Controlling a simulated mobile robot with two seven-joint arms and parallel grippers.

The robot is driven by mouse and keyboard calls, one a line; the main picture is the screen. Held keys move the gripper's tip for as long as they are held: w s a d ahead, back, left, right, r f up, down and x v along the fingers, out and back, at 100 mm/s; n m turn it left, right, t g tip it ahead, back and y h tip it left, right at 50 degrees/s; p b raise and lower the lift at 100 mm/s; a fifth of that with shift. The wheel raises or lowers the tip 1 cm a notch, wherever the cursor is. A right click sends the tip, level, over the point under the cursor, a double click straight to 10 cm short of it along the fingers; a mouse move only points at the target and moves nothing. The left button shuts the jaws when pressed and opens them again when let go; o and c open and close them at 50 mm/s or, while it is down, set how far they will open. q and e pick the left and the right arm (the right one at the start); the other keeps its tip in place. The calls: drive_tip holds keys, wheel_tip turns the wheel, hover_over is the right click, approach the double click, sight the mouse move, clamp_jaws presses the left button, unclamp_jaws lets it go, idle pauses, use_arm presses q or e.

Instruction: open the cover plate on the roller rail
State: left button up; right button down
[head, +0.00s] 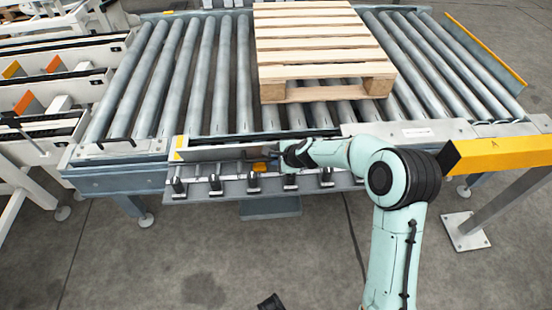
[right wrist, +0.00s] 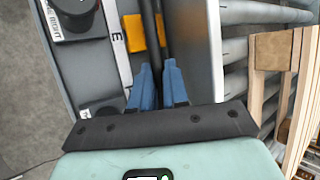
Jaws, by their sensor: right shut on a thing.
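The cover plate (head: 215,153) is a long pale metal strip on the front rail of the roller conveyor, with a yellow mark at its left end. It looks tilted up from the rail, with a dark gap behind it; the exact angle is hard to tell. My right gripper (head: 284,157) is at the plate's right part, beside a small orange block (head: 260,166). A dark tip at the bottom edge may be my left gripper (head: 270,302).
A wooden pallet (head: 320,45) rests on the grey rollers (head: 205,75) behind the rail. Several black-capped posts (head: 215,184) line the ledge in front. A yellow guard beam (head: 500,153) stands at the right. The floor in front is mostly clear.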

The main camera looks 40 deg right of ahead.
drive_tip(key=c, duration=1.1)
unclamp_jaws()
drive_tip(key=shift+s+f, duration=0.45)
drive_tip(key=shift+f, duration=0.2)
drive_tip(key=shift+w+a+r, duration=0.1)
drive_tip(key=shift+w+r, duration=0.1)
drive_tip(key=shift+r, duration=0.1)
use_arm(q)
drive_tip(key=shift+g+h, duration=0.3)
drive_tip(key=shift+g, duration=0.2)
drive_tip(key=s, duration=0.1)
drive_tip(key=s+d+r+p, duration=0.1)
drive_tip(key=s+r+p, duration=0.1)
drive_tip(key=shift+s+d+r, duration=0.1)
drive_tip(key=shift+d+r, duration=0.05)
drive_tip(key=shift+d, duration=0.2)
use_arm(e)
drive_tip(key=v, duration=1.3)
drive_tip(key=shift+r, duration=0.15)
